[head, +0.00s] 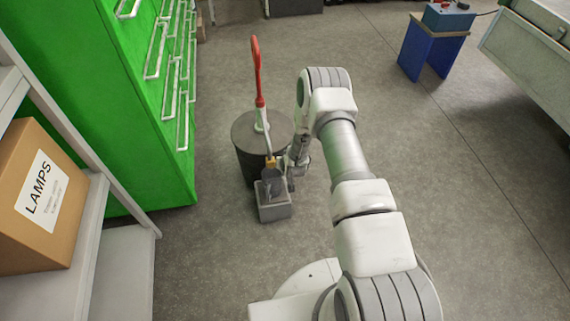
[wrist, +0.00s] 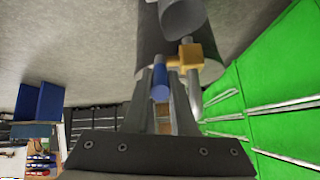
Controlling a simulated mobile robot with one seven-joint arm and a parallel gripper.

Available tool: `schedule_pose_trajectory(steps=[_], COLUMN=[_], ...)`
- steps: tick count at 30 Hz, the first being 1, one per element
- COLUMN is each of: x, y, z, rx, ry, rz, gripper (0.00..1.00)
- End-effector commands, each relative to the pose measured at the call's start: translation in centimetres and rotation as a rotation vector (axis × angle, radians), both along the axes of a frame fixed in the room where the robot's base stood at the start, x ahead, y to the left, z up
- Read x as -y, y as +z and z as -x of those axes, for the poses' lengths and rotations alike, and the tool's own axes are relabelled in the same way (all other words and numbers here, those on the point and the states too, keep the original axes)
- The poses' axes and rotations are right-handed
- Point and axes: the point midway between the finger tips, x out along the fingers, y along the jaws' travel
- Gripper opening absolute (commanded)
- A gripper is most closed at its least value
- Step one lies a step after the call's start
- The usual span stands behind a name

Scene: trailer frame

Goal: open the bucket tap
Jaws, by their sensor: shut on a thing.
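The tap shows in the wrist view as a brass body (wrist: 190,58) with a blue handle (wrist: 160,82) and a grey spout pointing down the picture. In the head view its brass part (head: 270,161) is at the front of the dark grey bucket (head: 246,160). My gripper (head: 291,170) is at the tap, to its right in the head view. In the wrist view my gripper (wrist: 167,85) has its fingers closed about the blue handle. The hold is partly hidden by the fingers, and the handle's exact angle is hard to tell.
A red-handled pump (head: 258,75) stands on the bucket. A grey block with a dark vessel (head: 274,208) is below the tap. A green drawer cabinet (head: 100,80) and a shelf with a LAMPS box (head: 40,190) stand at left.

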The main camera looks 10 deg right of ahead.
Motion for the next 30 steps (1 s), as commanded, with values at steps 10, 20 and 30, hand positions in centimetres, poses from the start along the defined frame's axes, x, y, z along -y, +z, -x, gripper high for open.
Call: schedule_pose_trajectory(steps=[10, 20, 30], x=[-0.09, -0.03, -0.03], y=[0.64, 0.78, 0.76], z=[-1.06, -1.27, -1.26], rx=[-0.152, -0.201, -0.202], ry=[0.001, 0.001, 0.001], rz=[0.000, 0.000, 0.000], gripper=[0.00, 0.00, 0.00])
